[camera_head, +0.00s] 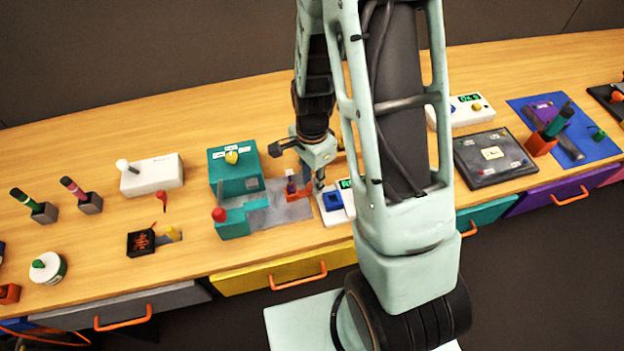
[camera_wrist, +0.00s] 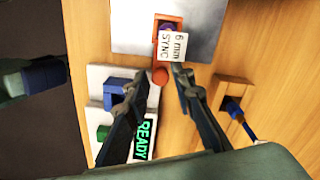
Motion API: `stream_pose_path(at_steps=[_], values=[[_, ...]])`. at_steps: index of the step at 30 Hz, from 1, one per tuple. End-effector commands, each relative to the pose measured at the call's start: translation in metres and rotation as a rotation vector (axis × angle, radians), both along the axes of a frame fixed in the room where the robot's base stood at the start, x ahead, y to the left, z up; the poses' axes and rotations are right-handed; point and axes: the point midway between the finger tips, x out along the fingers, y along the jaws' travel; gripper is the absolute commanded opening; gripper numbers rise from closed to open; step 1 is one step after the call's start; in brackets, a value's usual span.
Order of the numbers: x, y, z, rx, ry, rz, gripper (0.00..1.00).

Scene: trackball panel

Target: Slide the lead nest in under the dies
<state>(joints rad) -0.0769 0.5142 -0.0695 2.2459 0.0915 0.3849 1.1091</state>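The lead nest, a small orange holder (camera_wrist: 157,20) with a purple part in it and a "6 mm SYNC" tag (camera_wrist: 172,46), sits on a grey metal plate (camera_wrist: 132,30). It shows small in the head view (camera_head: 298,193), at the plate's right side. An orange round knob (camera_wrist: 160,75) stands out from it toward my gripper. My gripper (camera_wrist: 157,80) is open, with one finger on each side of the knob and visible gaps. The teal press (camera_head: 235,168) and its teal front block with a red ball (camera_head: 219,214) border the plate on the left; I cannot make out the dies.
A white device with a blue part (camera_head: 333,201) and a green READY display (camera_wrist: 145,137) lies close by my gripper. A wooden block with a blue part (camera_wrist: 233,93) stands on the other side. A white box (camera_head: 152,175) stands farther left.

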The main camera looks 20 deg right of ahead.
Motion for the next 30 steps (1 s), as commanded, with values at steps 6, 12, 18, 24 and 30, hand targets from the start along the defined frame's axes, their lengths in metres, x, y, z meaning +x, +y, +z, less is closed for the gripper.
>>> stream_pose_path(at_steps=[6,12,18,24,30], values=[[0.0004,0.0000,-0.0017,0.000,-0.001,0.000,0.23],[0.0004,-0.0002,-0.0016,0.000,-0.001,0.000,0.11],[0.0004,-0.0003,-0.0014,-0.001,-0.001,0.000,0.00],[0.0005,-0.0001,-0.0013,-0.001,-0.001,-0.001,0.00],[0.0011,0.0097,-0.0012,-0.001,-0.001,0.003,0.00]])
